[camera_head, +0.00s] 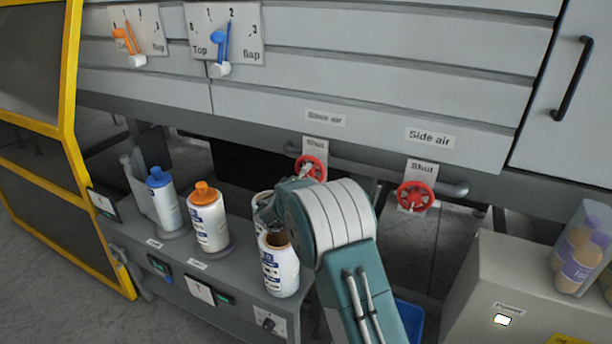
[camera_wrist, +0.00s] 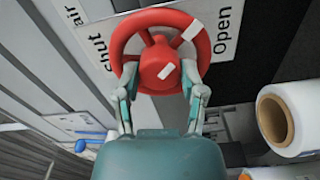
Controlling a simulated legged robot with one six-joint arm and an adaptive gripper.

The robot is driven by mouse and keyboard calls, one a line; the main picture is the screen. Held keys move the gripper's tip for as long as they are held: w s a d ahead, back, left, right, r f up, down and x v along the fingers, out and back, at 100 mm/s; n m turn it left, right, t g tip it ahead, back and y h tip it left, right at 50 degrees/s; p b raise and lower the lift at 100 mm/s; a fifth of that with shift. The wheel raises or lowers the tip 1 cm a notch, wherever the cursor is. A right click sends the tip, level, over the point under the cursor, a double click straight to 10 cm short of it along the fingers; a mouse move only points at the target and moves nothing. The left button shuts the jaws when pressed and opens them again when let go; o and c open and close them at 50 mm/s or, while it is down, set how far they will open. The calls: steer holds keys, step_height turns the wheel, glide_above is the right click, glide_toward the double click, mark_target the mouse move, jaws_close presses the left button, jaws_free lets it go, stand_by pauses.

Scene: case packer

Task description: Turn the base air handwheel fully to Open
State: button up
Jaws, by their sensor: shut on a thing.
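The red base air handwheel (camera_head: 311,168) is on the left of two valves under the panel, partly behind my arm in the head view. Its label above is blurred. In the wrist view the handwheel (camera_wrist: 162,62) fills the top middle, before a plate (camera_wrist: 205,22) with "Shut" on the left and "Open" on the right. A white mark on its rim points up and right, towards the "Open" side. My gripper (camera_wrist: 158,80) is shut on the handwheel, with a finger at each side of its lower rim.
The similar red side air handwheel (camera_head: 416,196) is to the right, on the same pipe. Bottles, one with an orange cap (camera_head: 207,212), stand on the grey ledge below left. A white roll-like object (camera_wrist: 280,118) is close on the right in the wrist view.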

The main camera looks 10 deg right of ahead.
steer(key=m, duration=0.4)
steer(key=shift+f, duration=0.35)
steer(key=shift+m, duration=2.1)
steer(key=o, duration=1.1)
steer(key=shift+f, duration=0.15)
steer(key=shift+o, duration=0.2)
steer(key=shift+a+r, duration=0.1)
steer(key=shift+r, duration=0.1)
steer(key=shift+r, duration=0.1)
steer(key=v, duration=1.2)
